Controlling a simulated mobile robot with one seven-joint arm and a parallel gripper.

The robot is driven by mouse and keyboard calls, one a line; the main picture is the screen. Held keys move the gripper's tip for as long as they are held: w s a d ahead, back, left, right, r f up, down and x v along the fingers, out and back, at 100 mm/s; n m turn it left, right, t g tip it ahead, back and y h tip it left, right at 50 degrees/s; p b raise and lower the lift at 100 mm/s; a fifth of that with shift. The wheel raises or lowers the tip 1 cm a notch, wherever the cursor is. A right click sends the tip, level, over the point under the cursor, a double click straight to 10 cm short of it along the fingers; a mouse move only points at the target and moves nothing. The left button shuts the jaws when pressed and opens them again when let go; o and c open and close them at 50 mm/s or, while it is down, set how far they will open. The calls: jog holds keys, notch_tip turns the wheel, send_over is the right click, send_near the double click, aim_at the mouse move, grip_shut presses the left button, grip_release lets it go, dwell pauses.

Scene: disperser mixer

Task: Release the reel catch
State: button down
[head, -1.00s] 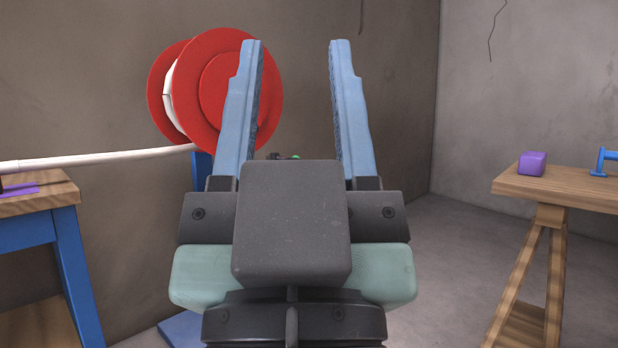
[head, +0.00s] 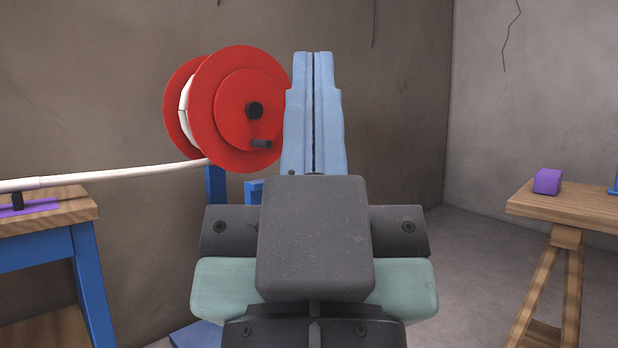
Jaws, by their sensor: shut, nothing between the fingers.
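A red reel (head: 225,85) with white hose wound on it stands at the left of the head view, on a blue stand (head: 216,186). Its near face has a black hub (head: 255,110) and a black crank knob (head: 262,144). My gripper (head: 313,56) points up in the middle, just right of the reel in the picture. Its two blue fingers are shut together with nothing between them. I cannot make out the reel catch; the gripper hides the area below and right of the reel.
A white hose (head: 120,174) runs left from the reel over a wooden bench (head: 80,208) with blue legs. At right a wooden table (head: 580,205) carries a purple block (head: 548,181). Grey floor lies open between my gripper and that table.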

notch_tip(320, 180, up, 13)
jog(key=p, duration=1.1)
jog(key=shift+w, duration=0.1)
